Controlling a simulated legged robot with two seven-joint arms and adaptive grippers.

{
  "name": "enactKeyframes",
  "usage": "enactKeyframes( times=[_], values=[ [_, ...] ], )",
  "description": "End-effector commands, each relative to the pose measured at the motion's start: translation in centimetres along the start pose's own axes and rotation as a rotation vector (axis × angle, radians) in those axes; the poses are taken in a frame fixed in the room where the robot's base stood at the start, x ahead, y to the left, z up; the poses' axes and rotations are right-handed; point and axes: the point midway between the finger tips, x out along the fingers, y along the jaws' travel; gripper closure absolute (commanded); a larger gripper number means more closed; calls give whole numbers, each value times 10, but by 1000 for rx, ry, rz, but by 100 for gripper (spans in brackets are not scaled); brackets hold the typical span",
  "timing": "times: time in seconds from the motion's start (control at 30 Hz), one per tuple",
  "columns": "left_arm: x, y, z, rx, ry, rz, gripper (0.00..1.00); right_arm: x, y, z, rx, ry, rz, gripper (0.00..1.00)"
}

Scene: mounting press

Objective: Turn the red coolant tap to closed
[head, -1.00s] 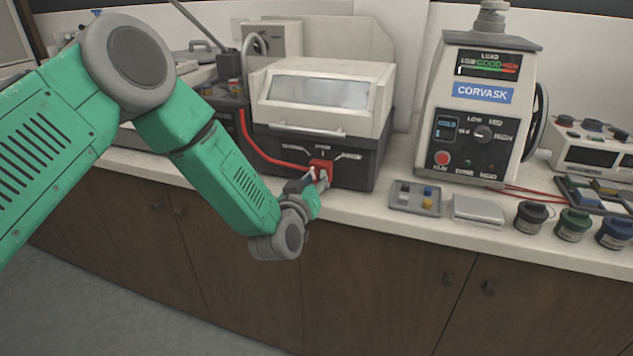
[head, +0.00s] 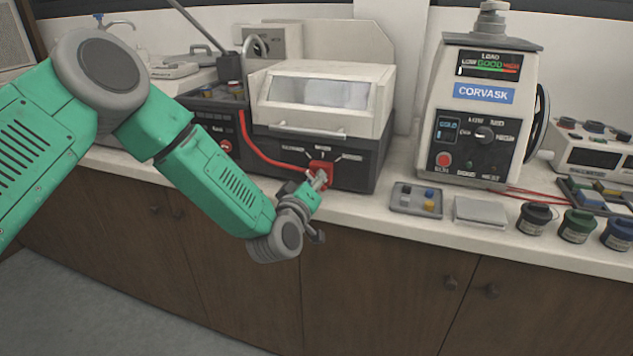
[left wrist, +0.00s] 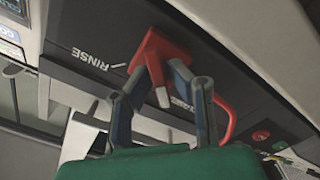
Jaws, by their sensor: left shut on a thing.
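The red coolant tap (head: 321,168) is on the dark front of the machine with the clear-windowed hood. Printed labels fan out above it; only RINSE reads clearly in the left wrist view. That view also shows the tap's red body (left wrist: 153,50) and a pale grey lever end between my fingers. My left gripper (head: 317,182) is at the tap, its fingers shut around the tap's handle. In the left wrist view the fingertips (left wrist: 158,73) lie on both sides of it. The gripper partly hides the handle in the head view, so its exact setting is unclear. My right gripper is not in view.
A red hose (head: 262,156) runs to the tap from the left. To the right stand a small tray (head: 402,208), a grey flat box (head: 479,211), the CORVASK press (head: 480,100) and several jars (head: 533,218). The counter's front edge runs just below my gripper.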

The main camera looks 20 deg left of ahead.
Motion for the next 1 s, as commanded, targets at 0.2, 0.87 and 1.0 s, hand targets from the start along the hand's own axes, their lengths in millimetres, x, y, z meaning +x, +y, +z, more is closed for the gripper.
enactKeyframes(
  times=[0.2, 0.87, 1.0],
  values=[
    [2, 0, -4, 0, 11, 0, 100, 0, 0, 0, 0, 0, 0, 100],
    [-22, -1, -1, 1, 1, -1, 65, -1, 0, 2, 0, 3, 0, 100],
    [-53, -1, -1, 0, 1, -2, 65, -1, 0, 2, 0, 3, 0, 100]
  ],
)
